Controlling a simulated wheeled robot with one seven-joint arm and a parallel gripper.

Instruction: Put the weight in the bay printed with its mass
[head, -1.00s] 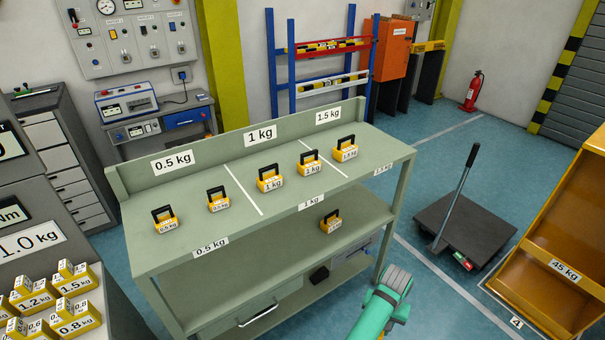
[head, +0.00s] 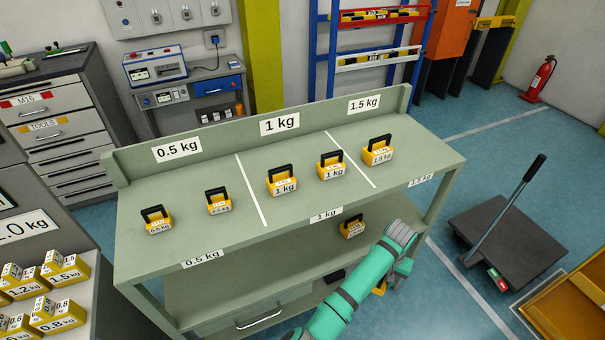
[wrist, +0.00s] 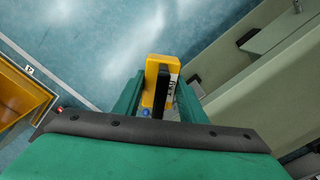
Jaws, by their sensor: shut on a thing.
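My gripper (wrist: 158,98) is shut on a yellow weight (wrist: 152,72) with a black handle; the label on its side is too small to read. In the head view only a bit of this weight (head: 380,287) shows below my green arm, in front of the bench. The bench top (head: 225,235) has three bays marked 0.5 kg (head: 178,150), 1 kg (head: 280,124) and 1.5 kg (head: 365,102), split by white lines. Two weights stand in the 0.5 kg bay, two in the 1 kg bay and one (head: 378,153) in the 1.5 kg bay.
Another yellow weight (head: 352,229) stands on the bench's lower shelf. A platform cart (head: 505,240) with an upright handle and an orange bin (head: 585,305) are at right. A rack of yellow weights (head: 45,300) is at lower left. The bays' front strips look clear.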

